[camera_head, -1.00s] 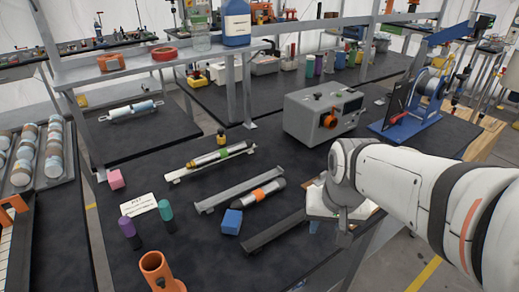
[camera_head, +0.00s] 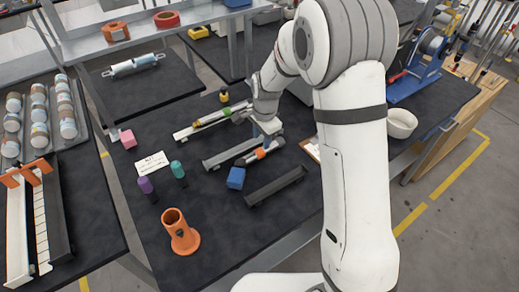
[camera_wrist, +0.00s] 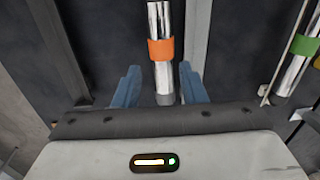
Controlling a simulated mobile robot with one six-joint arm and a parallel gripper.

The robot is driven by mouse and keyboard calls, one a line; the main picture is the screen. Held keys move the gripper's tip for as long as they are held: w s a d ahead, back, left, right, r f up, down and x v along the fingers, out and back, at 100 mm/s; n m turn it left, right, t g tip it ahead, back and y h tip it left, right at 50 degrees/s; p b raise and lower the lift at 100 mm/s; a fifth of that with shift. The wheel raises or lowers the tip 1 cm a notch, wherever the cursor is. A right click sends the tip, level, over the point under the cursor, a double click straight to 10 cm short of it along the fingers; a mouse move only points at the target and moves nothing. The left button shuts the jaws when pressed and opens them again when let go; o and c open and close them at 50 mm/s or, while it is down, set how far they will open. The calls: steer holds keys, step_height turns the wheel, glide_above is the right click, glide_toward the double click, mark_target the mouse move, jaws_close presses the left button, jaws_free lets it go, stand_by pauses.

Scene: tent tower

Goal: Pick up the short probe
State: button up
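The short probe, a silver rod with an orange band (camera_head: 260,154), lies on the dark table between two rails. It also shows in the wrist view (camera_wrist: 160,49), running up from between my fingers. My gripper (camera_head: 269,130) is over the probe, pointing down. In the wrist view its two blue fingers (camera_wrist: 159,85) are apart, one on each side of the probe's near end, with gaps visible. I cannot tell how high the fingers are above the table. A longer probe with a green band (camera_head: 212,118) rests on a pale rail behind.
A grey rail (camera_head: 228,155) lies just left of the probe and a dark rail (camera_head: 275,187) in front. A blue block (camera_head: 236,178), an orange holder (camera_head: 179,232), and purple (camera_head: 146,186) and teal (camera_head: 178,170) cylinders stand nearby. A white bowl (camera_head: 400,123) is right.

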mark_target(260, 150)
steer(key=shift+w+a+f+p, duration=0.15)
steer(key=shift+f+p, duration=0.45)
steer(key=shift+f, duration=1.2)
steer(key=shift+w+a+f+p, duration=0.15)
steer(key=shift+f+p, duration=0.4)
steer(key=shift+f, duration=1.2)
steer(key=shift+d, duration=0.1)
steer(key=shift+c, duration=0.4)
steer(key=shift+w, duration=0.1)
jaws_close()
